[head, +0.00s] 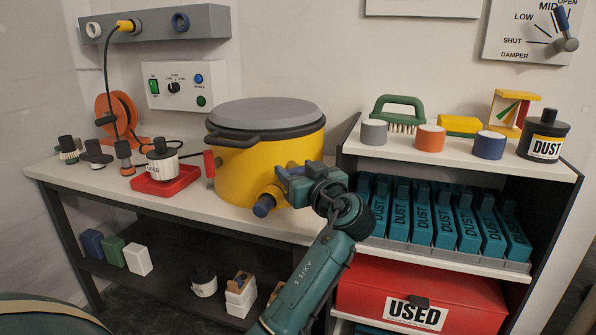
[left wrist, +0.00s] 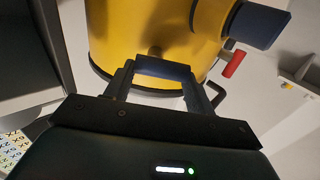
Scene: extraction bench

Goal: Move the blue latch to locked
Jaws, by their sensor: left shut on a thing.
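The yellow drum (head: 238,172) with a grey lid stands on the bench. My left gripper (head: 286,178) is at the drum's right front side. In the left wrist view the blue latch (left wrist: 163,68) is a bar lying across between the two fingers of my left gripper (left wrist: 165,78), against the drum wall (left wrist: 140,30). The fingers are shut on it. In the head view the gripper mostly hides the latch. I cannot tell which position the latch is in. My right gripper is not in view.
A blue-ended spout (head: 264,205) sticks out just left of the gripper, and a red handle (head: 209,163) is on the drum's left. A red tray (head: 190,179) with a jar is further left. The right shelf unit (head: 350,148) holds several teal dust boxes.

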